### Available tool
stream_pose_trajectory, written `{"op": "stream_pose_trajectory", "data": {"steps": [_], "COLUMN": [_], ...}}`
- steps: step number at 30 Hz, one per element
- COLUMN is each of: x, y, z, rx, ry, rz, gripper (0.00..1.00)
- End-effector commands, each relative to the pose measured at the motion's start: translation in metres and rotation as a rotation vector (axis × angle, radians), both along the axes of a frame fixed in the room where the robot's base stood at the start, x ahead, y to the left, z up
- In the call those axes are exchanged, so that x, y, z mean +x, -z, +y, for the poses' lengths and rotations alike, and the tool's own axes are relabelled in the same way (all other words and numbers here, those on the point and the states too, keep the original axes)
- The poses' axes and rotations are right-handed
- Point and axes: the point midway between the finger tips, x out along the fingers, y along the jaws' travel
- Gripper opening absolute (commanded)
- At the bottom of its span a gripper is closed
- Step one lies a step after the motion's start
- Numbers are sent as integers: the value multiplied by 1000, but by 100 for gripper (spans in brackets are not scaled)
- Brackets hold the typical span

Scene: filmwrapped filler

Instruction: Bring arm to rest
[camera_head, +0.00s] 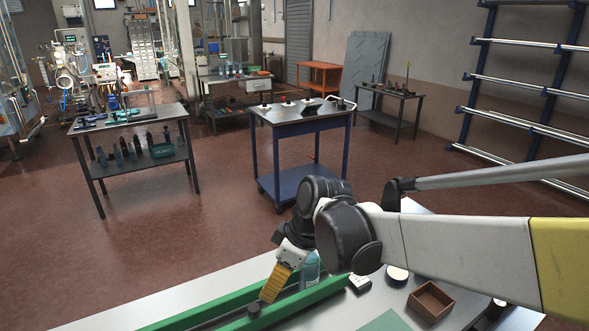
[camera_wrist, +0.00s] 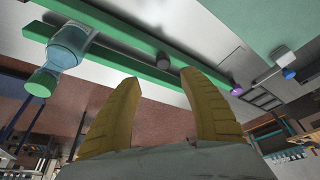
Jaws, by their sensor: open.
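My arm reaches in from the right in the head view and bends down over a metal workbench (camera_head: 230,292). My gripper (camera_head: 268,294) has yellow fingers and hangs low over the bench by the green rails (camera_head: 205,307). In the wrist view my gripper (camera_wrist: 165,85) shows its two yellow fingers spread apart, with nothing between them. In the head view the bottle (camera_head: 310,270) is partly hidden behind my wrist.
A brown open box (camera_head: 431,301), a white round item (camera_head: 397,273) and a small white-and-dark item (camera_head: 360,283) are on the bench. A green sheet (camera_head: 386,322) lies at the front. A blue cart (camera_head: 300,150) and a dark shelf table (camera_head: 137,140) stand beyond open red floor.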

Motion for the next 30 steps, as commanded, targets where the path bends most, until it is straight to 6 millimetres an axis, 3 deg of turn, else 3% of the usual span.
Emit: {"op": "stream_pose_trajectory", "data": {"steps": [9,15,18,24,30], "x": [-44,-87,-105,-124,-126], "y": [-28,-25,-19,-10,-10], "z": [-123,-195,-220,-246,-249], "rx": [11,63,97,143,151], "ry": [563,940,1088,1248,1271], "rz": [-61,-125,-155,-192,-198], "gripper": [51,51,51,51,51]}}
